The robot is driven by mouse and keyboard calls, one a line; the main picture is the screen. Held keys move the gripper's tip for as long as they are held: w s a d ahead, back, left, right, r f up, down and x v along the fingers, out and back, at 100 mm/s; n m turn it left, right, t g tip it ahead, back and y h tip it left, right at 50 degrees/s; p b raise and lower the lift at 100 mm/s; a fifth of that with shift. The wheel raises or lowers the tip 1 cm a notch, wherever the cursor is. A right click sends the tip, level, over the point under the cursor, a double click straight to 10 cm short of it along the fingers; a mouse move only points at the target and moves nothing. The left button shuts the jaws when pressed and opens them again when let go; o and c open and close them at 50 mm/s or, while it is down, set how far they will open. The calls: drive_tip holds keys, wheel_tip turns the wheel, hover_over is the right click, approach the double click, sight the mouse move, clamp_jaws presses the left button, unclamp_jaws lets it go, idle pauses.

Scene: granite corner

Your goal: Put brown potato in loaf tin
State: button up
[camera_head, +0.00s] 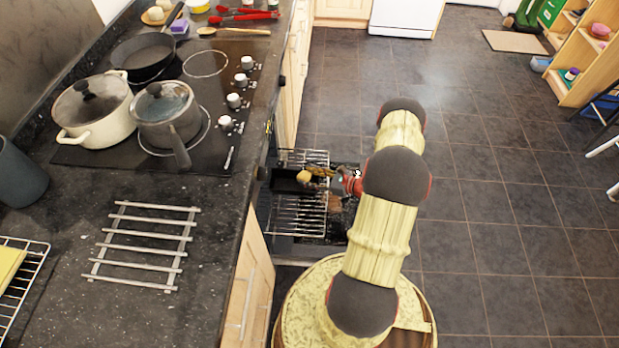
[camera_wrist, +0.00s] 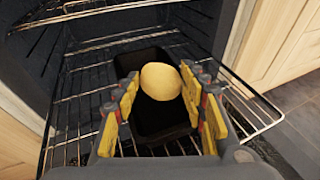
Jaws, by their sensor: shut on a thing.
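A brown potato (camera_wrist: 161,81), yellowish-tan and rounded, sits between the fingers of my gripper (camera_wrist: 162,90) in the wrist view. My gripper is shut on it. The potato also shows small in the head view (camera_head: 304,176), at the tip of my arm. A dark loaf tin (camera_wrist: 158,121) lies on the oven rack below the potato, and the potato covers part of it. Its dark wall also shows in the head view (camera_head: 284,181). I cannot tell whether the potato touches the tin.
The oven rack (camera_head: 298,216) sticks out of the open oven below the counter (camera_head: 205,320). Oven walls stand close around the rack's far end. A cream pot (camera_head: 100,125), a grey saucepan (camera_head: 166,112) and a black frying pan (camera_head: 145,53) stand on the hob.

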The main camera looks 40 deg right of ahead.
drive_tip(key=shift+f, duration=0.55)
drive_tip(key=o, duration=1.2)
drive_tip(key=shift+c, duration=0.2)
drive_tip(key=shift+r, duration=0.35)
drive_tip(key=p+v, duration=0.3)
drive_tip(key=v, duration=0.9)
drive_tip(key=shift+r+p, duration=0.3)
drive_tip(key=shift+p, duration=0.05)
